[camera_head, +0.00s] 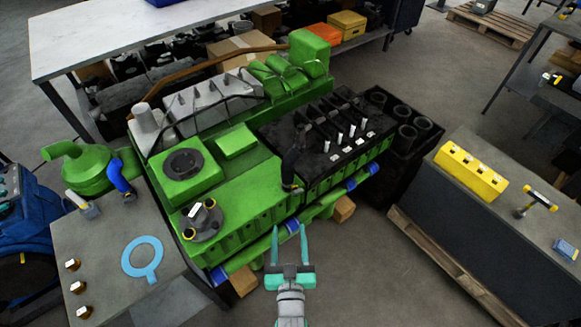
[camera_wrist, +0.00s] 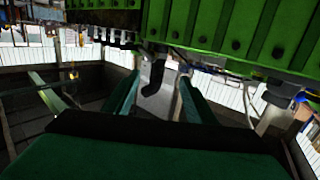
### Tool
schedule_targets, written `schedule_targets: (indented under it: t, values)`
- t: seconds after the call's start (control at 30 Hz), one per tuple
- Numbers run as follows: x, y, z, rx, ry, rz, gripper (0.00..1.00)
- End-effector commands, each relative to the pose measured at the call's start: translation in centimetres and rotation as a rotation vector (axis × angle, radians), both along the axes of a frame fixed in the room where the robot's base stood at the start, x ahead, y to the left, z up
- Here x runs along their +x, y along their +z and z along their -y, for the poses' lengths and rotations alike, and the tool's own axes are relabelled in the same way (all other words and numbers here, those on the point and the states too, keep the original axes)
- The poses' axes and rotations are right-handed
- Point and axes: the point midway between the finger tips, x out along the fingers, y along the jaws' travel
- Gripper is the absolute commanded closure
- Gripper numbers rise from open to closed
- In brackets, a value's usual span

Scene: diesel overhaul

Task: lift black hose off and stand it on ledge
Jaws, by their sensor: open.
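The black hose (camera_head: 291,167) stands upright on the green engine (camera_head: 240,185), at the near corner of its black top section, with its upper end bent. A yellow ring shows near its foot. My gripper (camera_head: 289,230) is open and empty in front of the engine's near side, nearer than the hose and apart from it. In the wrist view the spread fingers (camera_wrist: 157,90) face the engine's green lower edge (camera_wrist: 240,35); I cannot make out the hose there. A grey ledge (camera_head: 110,245) lies left of the engine, and another grey-topped ledge (camera_head: 490,215) lies right.
The left ledge holds a blue hose (camera_head: 117,177), a light-blue ring (camera_head: 142,257) and several small brown-and-white pieces. Blue pipe and wooden blocks (camera_head: 344,209) edge the engine's near side.

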Motion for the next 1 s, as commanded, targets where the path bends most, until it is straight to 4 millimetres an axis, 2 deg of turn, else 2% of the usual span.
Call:
schedule_targets:
  t: [0.03, 0.1, 0.2, 0.3, 0.4, 0.53, 0.83, 1.0]
  values:
    - [2.3, 0.7, 0.0, 0.001, -0.001, 0.018, 0.49]
    - [5.0, 1.5, 0.0, 0.004, -0.002, 0.032, 0.49]
    - [8.4, 2.7, -0.1, 0.008, -0.003, 0.050, 0.49]
    - [10.9, 3.8, -0.1, 0.012, -0.005, 0.062, 0.49]
    - [12.6, 4.6, -0.2, 0.015, -0.006, 0.070, 0.49]
    - [13.8, 5.1, -0.2, 0.017, -0.006, 0.074, 0.49]
    - [17.7, 5.3, -0.1, 0.017, -0.007, 0.075, 0.49]
    - [19.1, 5.3, -0.2, 0.017, -0.006, 0.074, 0.49]
